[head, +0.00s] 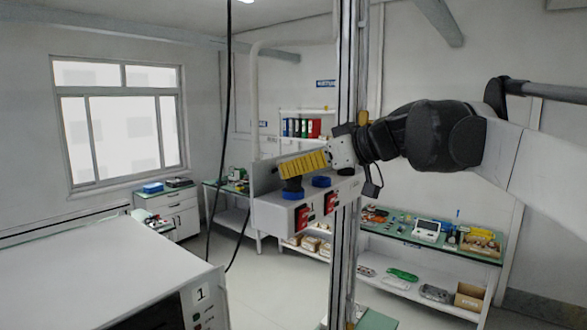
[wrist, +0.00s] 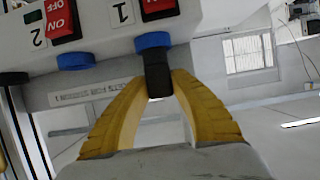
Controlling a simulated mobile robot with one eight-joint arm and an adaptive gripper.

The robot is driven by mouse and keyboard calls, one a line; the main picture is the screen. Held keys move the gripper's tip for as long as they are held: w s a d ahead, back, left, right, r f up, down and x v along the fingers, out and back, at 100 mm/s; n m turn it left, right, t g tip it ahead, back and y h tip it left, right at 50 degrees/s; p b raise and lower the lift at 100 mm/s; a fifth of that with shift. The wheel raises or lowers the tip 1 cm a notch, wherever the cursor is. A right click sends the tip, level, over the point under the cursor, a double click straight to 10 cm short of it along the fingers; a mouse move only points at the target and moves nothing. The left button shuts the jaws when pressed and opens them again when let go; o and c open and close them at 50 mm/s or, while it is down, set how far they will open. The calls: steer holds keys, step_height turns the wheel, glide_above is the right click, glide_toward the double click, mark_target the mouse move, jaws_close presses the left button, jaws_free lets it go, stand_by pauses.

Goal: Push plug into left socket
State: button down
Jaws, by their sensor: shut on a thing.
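The black plug (wrist: 158,80) is between the yellow fingers of my gripper (wrist: 160,76) in the wrist view. The gripper is shut on it. The plug's end meets the blue ring of the left socket (wrist: 153,41), by label 1. I cannot tell how deep it sits. In the head view the dark plug (head: 292,183) stands over the left blue socket (head: 292,195), below the yellow fingers (head: 285,170). The right blue socket (head: 321,181) is empty; it also shows in the wrist view (wrist: 76,61), by label 2.
The sockets sit on a grey-white box (head: 268,213) with red switches (head: 302,217) on its front, one by each socket. A metal post stands just behind my gripper. A black cable (head: 226,110) hangs to the left. A bench with tools (head: 425,232) stands at the right.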

steer(key=shift+f+b, duration=0.3)
steer(key=shift+f, duration=0.25)
steer(key=c, duration=1.1)
jaws_free()
steer(key=shift+c, duration=0.2)
steer(key=v, duration=1.2)
